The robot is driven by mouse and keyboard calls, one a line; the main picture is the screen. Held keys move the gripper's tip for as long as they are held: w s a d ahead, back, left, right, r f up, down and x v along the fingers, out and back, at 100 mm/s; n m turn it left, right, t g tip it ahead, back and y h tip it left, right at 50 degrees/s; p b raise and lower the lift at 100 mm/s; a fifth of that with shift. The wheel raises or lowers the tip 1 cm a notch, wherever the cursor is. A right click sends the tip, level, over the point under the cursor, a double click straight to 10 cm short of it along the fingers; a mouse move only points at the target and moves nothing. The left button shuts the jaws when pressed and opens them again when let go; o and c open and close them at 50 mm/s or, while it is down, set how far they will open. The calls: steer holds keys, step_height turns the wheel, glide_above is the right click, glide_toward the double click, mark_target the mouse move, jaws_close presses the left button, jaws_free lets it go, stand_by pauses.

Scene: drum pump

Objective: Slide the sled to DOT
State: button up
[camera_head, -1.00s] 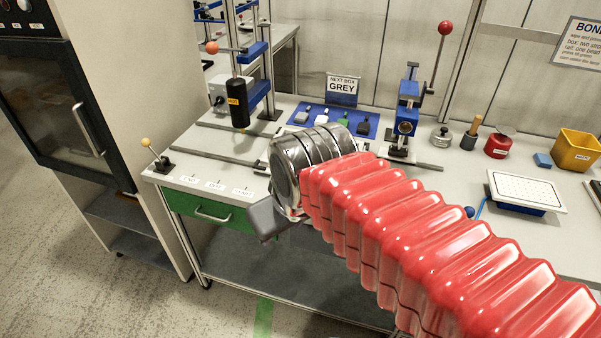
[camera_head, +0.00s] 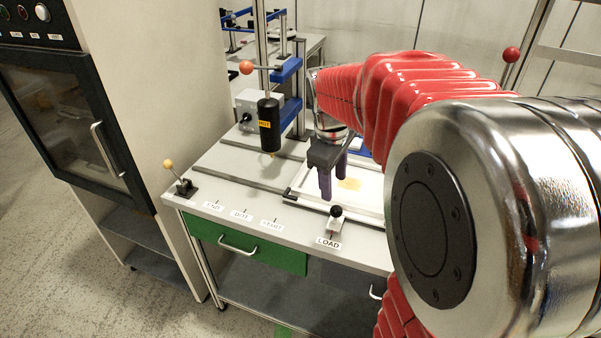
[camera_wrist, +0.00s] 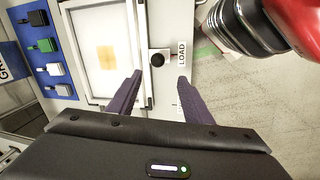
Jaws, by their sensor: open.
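The sled (camera_head: 300,190), a white framed tray with a yellowish square on it, lies on the bench; it also shows in the wrist view (camera_wrist: 78,22). Its black knob (camera_head: 336,211) stands at the front edge by the LOAD label (camera_head: 328,243). The DOT label (camera_head: 240,215) is further left, between END and START. My gripper (camera_head: 332,190) is open, with purple fingers pointing down above the sled, just behind the knob. In the wrist view the knob (camera_wrist: 157,60) appears just beyond the gap between my fingertips (camera_wrist: 160,77). My arm hides the sled's right part.
A black HOT cylinder (camera_head: 268,125) hangs over the rail left of the sled. A yellow-knobbed lever (camera_head: 178,178) stands at the bench's left corner. Several small coloured blocks lie on a blue mat (camera_wrist: 35,55). The bench front by the labels looks clear.

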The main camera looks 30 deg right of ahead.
mark_target(336, 207)
steer(key=shift+w+d+f, duration=0.1)
steer(key=shift+w+d, duration=0.05)
steer(key=shift+d, duration=0.15)
steer(key=shift+f, duration=0.1)
steer(key=f, duration=0.4)
steer(key=w+d+f, duration=0.1)
steer(key=f, duration=0.4)
steer(key=d+f, duration=0.1)
steer(key=f, duration=0.3)
steer(key=shift+w+d+f, duration=0.15)
jaws_close()
steer(key=shift+d, duration=0.2)
steer(key=shift+a, duration=0.15)
stand_by(0.3)
